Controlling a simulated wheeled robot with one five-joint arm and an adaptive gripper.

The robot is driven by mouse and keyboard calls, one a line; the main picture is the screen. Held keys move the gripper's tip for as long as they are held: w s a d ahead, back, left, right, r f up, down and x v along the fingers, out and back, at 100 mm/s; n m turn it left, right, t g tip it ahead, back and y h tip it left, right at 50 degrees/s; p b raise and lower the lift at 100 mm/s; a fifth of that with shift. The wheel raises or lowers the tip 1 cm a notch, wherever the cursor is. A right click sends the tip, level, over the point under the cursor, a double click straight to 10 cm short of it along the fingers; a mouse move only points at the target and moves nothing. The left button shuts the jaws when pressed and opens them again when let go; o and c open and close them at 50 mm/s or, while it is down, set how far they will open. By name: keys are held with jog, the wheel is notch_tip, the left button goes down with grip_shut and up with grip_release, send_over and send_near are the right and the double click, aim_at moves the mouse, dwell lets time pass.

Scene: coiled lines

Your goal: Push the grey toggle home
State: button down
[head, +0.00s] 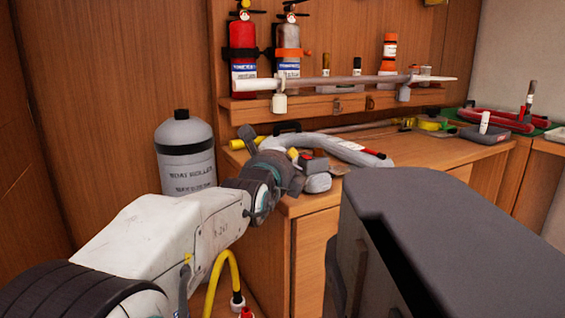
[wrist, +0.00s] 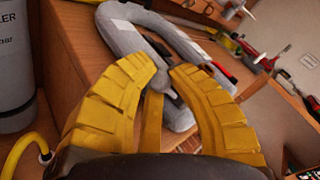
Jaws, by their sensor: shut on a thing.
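My gripper (head: 303,172) is at the near left corner of the wooden bench. In the wrist view its two yellow fingers (wrist: 163,72) come close together around a small dark grey piece (wrist: 172,86), which looks like the grey toggle. Most of that piece is hidden by the fingers, and I cannot tell how it sits against its seat. A thick grey hose loop (head: 343,150) lies on the bench just beyond the gripper. It also shows in the wrist view (wrist: 122,40), curving around beyond the fingertips.
A grey gas cylinder (head: 186,160) stands left of the bench. A shelf (head: 340,102) above holds two extinguishers (head: 243,60) and a long grey rod (head: 350,80). A yellow hose (head: 226,262) curves below my arm. The bench top (head: 440,151) is partly clear to the right.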

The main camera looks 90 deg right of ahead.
dwell(0.3)
jog(key=c, duration=1.2)
grip_release()
jog(key=shift+o, duration=0.2)
jog(key=v, duration=1.2)
